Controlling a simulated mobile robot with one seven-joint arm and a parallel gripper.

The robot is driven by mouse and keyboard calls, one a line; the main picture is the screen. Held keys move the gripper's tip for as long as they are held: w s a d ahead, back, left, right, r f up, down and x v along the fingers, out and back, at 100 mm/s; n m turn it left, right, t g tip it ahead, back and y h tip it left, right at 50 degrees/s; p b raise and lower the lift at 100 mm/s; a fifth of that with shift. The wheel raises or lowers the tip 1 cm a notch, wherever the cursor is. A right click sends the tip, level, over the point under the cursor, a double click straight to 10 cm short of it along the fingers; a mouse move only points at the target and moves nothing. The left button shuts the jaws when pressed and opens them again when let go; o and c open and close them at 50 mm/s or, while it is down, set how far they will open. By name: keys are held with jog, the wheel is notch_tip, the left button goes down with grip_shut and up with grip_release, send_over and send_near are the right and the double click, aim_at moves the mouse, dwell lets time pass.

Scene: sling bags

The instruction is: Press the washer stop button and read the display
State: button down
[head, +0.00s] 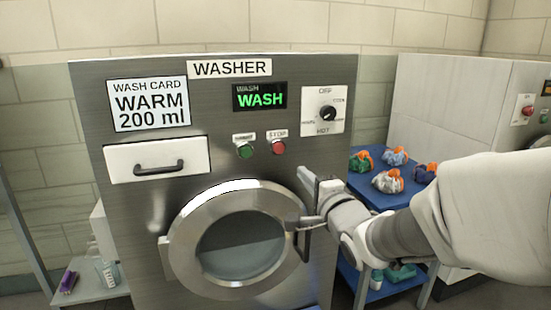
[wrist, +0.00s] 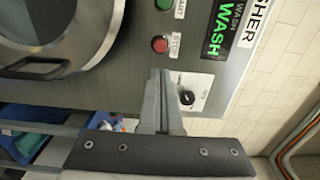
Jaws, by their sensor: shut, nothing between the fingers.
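The washer (head: 130,235) stands in front of me with a steel front. Its red stop button (head: 278,146) sits right of the green start button (head: 244,150), and the red button also shows in the wrist view (wrist: 160,45). The display (head: 260,97) shows green letters reading WASH under a smaller WASH label; it is also in the wrist view (wrist: 222,28). My gripper (head: 304,174) is shut and empty, below and right of the stop button in the head view. In the wrist view its fingertips (wrist: 160,74) appear close to the button; contact is not visible.
A dial (head: 327,113) is right of the display. The round door (head: 185,240) is closed, its handle (head: 304,242) near my gripper. A card (head: 148,104) reads WARM 200 ml above a drawer (head: 120,163). A blue cart (head: 355,190) holds several bundles at right.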

aim_at(280, 149)
jog(key=b+x, duration=0.2)
jog(key=x, duration=1.1)
jog(key=shift+f, duration=0.1)
jog(key=shift+w+a+b, duration=0.2)
jog(key=shift+w+b, duration=0.1)
jog(key=shift+w, duration=0.2)
